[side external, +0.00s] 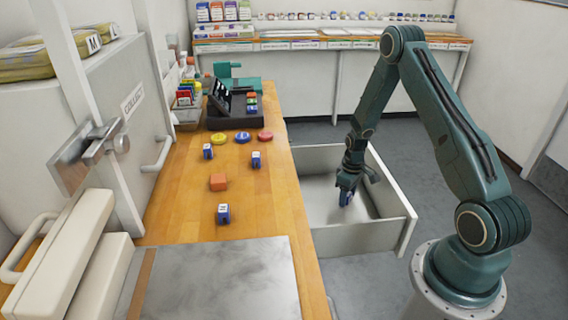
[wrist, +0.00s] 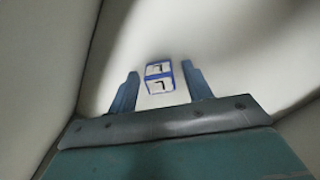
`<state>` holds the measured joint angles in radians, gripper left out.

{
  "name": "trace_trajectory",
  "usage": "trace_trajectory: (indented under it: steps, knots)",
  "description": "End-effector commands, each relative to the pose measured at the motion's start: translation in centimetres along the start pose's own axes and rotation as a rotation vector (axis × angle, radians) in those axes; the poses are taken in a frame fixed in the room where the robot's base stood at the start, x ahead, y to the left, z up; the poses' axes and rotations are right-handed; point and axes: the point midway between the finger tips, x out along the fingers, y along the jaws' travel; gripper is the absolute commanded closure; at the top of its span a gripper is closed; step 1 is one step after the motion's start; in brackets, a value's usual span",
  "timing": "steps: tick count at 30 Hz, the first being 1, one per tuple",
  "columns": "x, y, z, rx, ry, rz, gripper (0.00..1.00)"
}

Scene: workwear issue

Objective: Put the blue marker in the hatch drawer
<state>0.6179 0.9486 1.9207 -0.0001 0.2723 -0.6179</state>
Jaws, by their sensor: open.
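The blue marker is a small blue block with white faces bearing dark characters. In the wrist view the blue marker (wrist: 159,77) shows between and slightly beyond the fingertips, over the pale drawer floor, with gaps to both fingers. My gripper (wrist: 158,85) is open around its line of sight. In the side view my gripper (side external: 347,190) points down inside the pulled-out hatch drawer (side external: 362,236), low near its floor. A blue block (side external: 346,199) shows at the fingertips there, partly hidden by them. I cannot tell whether it touches the floor.
Yellow, blue and red discs (side external: 243,137) lie farther back, before a dark terminal (side external: 222,98). The drawer walls surround my gripper; the rest of the drawer looks empty.

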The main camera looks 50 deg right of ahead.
Motion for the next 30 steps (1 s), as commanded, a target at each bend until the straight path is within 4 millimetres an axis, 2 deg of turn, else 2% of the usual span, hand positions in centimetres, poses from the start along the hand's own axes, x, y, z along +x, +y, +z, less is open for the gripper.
trace_trajectory:
  steps: [8, 14, 30]
  knots:
    - [-0.5, 0.0, 0.0, 0.000, 0.001, 0.001, 0.50]
    - [-2.1, 0.0, 0.0, 0.000, 0.001, 0.001, 0.50]
    - [-9.4, 0.0, 0.0, 0.000, 0.002, 0.001, 0.50]
